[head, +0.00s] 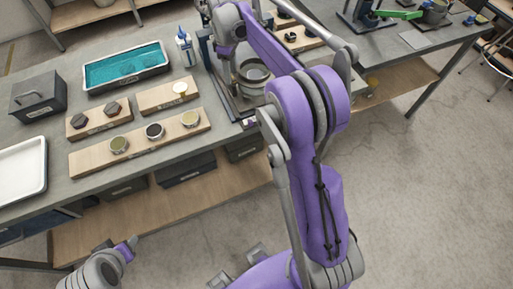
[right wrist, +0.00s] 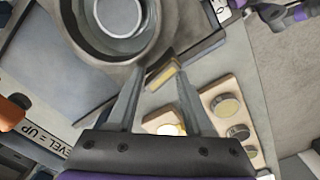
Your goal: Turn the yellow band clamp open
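In the right wrist view, the yellow band clamp (right wrist: 162,76) shows as a short yellow bar at the lower rim of a round grey vessel (right wrist: 152,45). My right gripper (right wrist: 160,82) has its two fingers apart, with the yellow bar between or just beyond the fingertips. I cannot tell whether either finger touches it. In the head view, the vessel (head: 254,74) stands on the bench beside my right wrist, and my right gripper (head: 228,56) is close to its left side. The clamp is not distinguishable there.
Wooden boards with round pieces (head: 140,146) lie left of the vessel. A teal-filled tray (head: 90,92), a white bottle (head: 185,48), a dark box (head: 37,98) and a white tray (head: 22,170) are farther left. A label (right wrist: 42,138) partly reads "EVEL = UP".

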